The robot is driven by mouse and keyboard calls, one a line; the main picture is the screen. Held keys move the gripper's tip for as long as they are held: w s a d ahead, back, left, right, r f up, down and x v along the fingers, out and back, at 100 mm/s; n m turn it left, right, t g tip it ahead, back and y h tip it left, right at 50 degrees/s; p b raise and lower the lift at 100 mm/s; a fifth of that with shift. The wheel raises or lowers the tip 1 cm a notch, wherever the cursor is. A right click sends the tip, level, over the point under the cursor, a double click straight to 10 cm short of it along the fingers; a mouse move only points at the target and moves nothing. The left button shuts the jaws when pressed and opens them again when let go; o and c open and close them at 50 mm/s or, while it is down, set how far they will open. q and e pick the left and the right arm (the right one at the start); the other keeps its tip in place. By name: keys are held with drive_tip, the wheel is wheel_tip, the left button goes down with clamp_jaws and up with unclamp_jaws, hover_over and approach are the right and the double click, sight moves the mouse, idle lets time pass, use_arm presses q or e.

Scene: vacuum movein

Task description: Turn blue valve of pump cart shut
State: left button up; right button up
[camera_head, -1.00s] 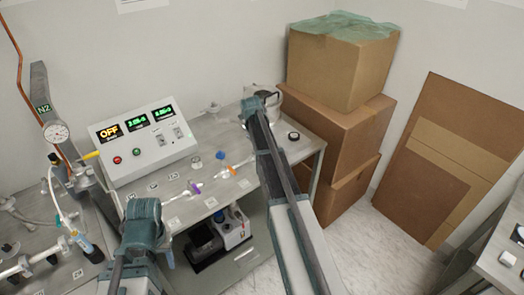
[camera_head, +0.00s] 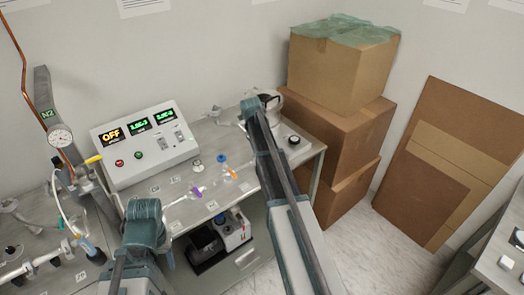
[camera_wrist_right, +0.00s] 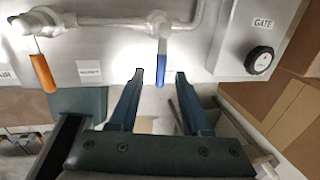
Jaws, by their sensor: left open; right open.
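The blue valve handle (camera_wrist_right: 161,66) hangs from a pale pipe on the grey panel in the right wrist view, pointing down in the picture. My right gripper (camera_wrist_right: 159,76) is open, with one fingertip on each side of the handle's lower end. I cannot tell whether either finger touches it. In the head view my right arm covers this spot and hides that gripper. The pump cart (camera_head: 160,185) carries the pipework. My left gripper (camera_head: 170,259) shows only partly below the left arm, in front of the cart, holding nothing visible.
An orange handle (camera_wrist_right: 42,72) is left of the blue one; a black GATE knob (camera_wrist_right: 259,60) is right. A purple handle (camera_head: 196,191) lies farther left on the cart. A control box (camera_head: 145,145) reads OFF. Cardboard boxes (camera_head: 335,75) stand close at right.

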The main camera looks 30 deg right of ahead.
use_arm(q)
wheel_tip(320, 180, up, 12)
drive_tip(key=p, duration=1.1)
use_arm(e)
wheel_tip(320, 180, up, 12)
drive_tip(key=a, duration=0.2)
drive_tip(key=shift+s+a, duration=0.2)
drive_tip(key=s+a+f+n+b, duration=0.4)
drive_tip(key=s+a+n, duration=0.2)
drive_tip(key=a+n, duration=0.4)
drive_tip(key=s+a+f+n+b, duration=0.35)
drive_tip(key=s+a+n, duration=0.25)
drive_tip(key=a+n, duration=0.35)
use_arm(q)
wheel_tip(320, 180, down, 13)
drive_tip(key=b, duration=0.5)
use_arm(e)
drive_tip(key=s+a+f+n, duration=0.3)
drive_tip(key=s+a+n, duration=0.3)
drive_tip(key=n, duration=0.3)
drive_tip(key=s+a+f+n+y, duration=0.1)
drive_tip(key=s+a+f+n, duration=0.1)
drive_tip(key=s+a+n, duration=0.4)
drive_tip(key=s+n, duration=0.3)
drive_tip(key=shift+s+f+n+g, duration=0.2)
drive_tip(key=shift+f+n+g, duration=0.1)
drive_tip(key=shift+f+n, duration=0.1)
